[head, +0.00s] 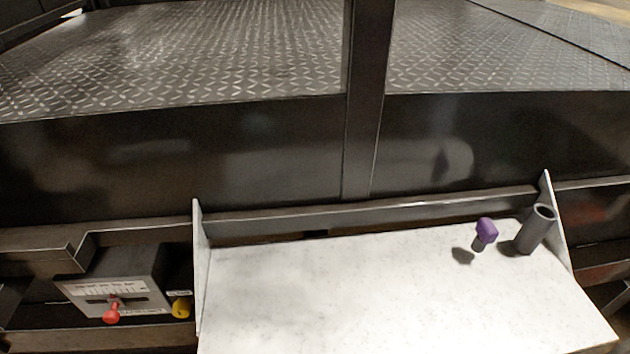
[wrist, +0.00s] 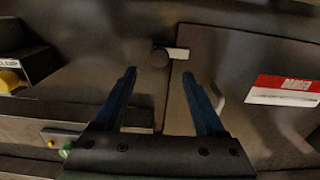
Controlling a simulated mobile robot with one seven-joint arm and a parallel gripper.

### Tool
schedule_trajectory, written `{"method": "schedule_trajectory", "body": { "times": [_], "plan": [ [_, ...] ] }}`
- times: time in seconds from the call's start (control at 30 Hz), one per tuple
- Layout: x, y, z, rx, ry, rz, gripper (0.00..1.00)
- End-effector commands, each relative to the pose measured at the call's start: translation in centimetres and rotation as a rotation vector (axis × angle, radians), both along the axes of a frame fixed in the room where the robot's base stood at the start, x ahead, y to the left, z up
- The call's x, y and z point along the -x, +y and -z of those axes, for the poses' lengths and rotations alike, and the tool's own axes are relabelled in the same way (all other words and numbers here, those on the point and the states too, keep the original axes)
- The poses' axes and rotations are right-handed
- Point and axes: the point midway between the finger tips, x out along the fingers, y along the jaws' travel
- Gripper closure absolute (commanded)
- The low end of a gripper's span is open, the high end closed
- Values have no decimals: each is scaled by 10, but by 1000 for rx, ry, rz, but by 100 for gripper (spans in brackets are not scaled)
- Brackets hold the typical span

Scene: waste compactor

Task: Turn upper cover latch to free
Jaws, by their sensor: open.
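In the wrist view, a small latch (wrist: 177,54) sits at the top of a seam between two dark panels. It has a dark round knob and a short pale bar pointing right, roughly level. My gripper (wrist: 158,77) is open and empty, with its two dark blue fingers spread. The latch lies just beyond the fingertips, near the middle of the gap and slightly to the right. The fingers appear apart from it. The head view shows neither my gripper nor this latch.
The wrist view shows a red and white label (wrist: 285,91), a pale curved handle (wrist: 219,97) and a yellow knob (wrist: 9,80). In the head view, a white shelf (head: 370,300) holds a purple-topped piece (head: 486,232) and a grey tube (head: 533,232). A red-lever box (head: 120,280) stands left.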

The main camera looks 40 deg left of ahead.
Motion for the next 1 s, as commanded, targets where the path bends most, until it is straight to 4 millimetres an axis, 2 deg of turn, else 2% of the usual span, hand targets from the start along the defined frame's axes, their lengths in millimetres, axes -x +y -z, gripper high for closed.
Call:
{"method": "schedule_trajectory", "body": {
  "times": [0.03,0.2,0.4,0.6,0.87,0.9,1.0],
  "plan": [
    [-8,11,-2,-2,-3,-5,27],
    [-31,37,-1,-3,-1,-3,27],
    [-50,59,0,-2,-1,-2,27],
    [-58,69,0,-1,1,-1,27],
    [-58,69,0,0,0,-1,27],
    [-59,69,0,0,0,-1,29],
    [-58,69,0,0,0,0,47]
  ]
}}
